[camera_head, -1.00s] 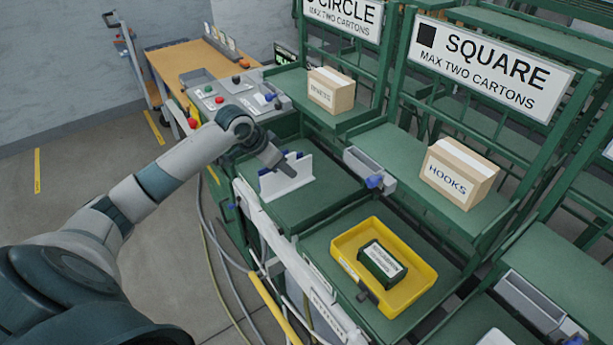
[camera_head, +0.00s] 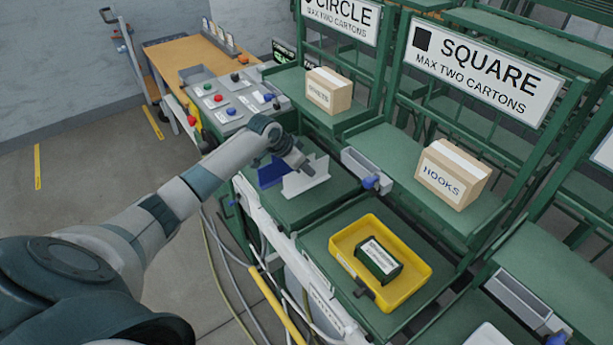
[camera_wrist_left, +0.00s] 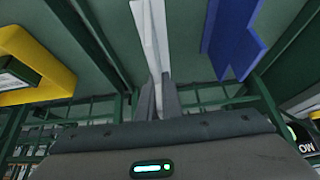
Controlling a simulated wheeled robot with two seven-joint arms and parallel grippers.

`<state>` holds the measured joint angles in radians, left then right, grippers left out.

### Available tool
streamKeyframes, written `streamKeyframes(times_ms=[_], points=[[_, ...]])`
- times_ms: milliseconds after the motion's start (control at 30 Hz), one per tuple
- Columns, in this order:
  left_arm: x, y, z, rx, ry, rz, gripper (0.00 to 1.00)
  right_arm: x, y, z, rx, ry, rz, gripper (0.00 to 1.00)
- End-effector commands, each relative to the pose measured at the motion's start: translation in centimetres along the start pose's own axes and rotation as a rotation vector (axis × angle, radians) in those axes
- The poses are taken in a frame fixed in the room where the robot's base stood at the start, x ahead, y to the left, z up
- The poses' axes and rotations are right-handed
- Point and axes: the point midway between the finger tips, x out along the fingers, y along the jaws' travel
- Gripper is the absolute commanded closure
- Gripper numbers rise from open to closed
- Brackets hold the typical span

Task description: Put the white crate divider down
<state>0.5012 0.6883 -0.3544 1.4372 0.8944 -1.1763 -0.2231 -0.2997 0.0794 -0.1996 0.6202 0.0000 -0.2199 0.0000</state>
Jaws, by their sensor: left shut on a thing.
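The white crate divider (camera_head: 309,181) is upright over the green shelf (camera_head: 290,213) in the head view. My left gripper (camera_head: 303,166) is shut on its upper part. In the left wrist view the white divider (camera_wrist_left: 151,38) runs up from between the two fingers (camera_wrist_left: 158,98). I cannot tell whether its lower edge touches the shelf. A blue divider (camera_head: 271,172) stands to its left, apart from it; it also shows in the left wrist view (camera_wrist_left: 232,38). My right gripper is not in view.
A yellow tray (camera_head: 420,289) holding a dark green labelled box (camera_head: 380,259) is on the front right shelf. Cartons (camera_head: 452,174) sit on the racks behind. A button panel (camera_head: 228,103) is at the back left.

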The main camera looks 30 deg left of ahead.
Motion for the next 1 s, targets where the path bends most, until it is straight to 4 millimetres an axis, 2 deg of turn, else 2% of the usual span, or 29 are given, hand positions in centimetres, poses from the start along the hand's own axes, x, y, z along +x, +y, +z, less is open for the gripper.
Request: streamKeyframes(times_ms=[100, 300, 700, 733, 800, 1000], points=[[1.0, 0.1, 0.7, -0.003, -0.004, 0.002, 1.00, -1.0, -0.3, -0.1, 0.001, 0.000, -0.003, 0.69], [2.7, 0.1, 1.8, -0.001, -0.002, 0.001, 1.00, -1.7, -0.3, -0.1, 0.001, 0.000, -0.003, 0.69], [3.1, 0.0, 2.1, -0.001, -0.002, 0.000, 1.00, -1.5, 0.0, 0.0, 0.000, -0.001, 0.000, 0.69], [3.1, 0.0, 2.1, -0.001, -0.002, 0.000, 0.87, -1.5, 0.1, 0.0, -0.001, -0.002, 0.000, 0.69], [3.0, 0.0, 2.1, -0.001, -0.002, 0.000, 0.75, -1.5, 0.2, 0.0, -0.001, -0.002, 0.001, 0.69], [3.0, 0.0, 2.0, -0.001, -0.002, 0.000, 0.75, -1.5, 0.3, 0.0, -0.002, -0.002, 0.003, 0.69]])
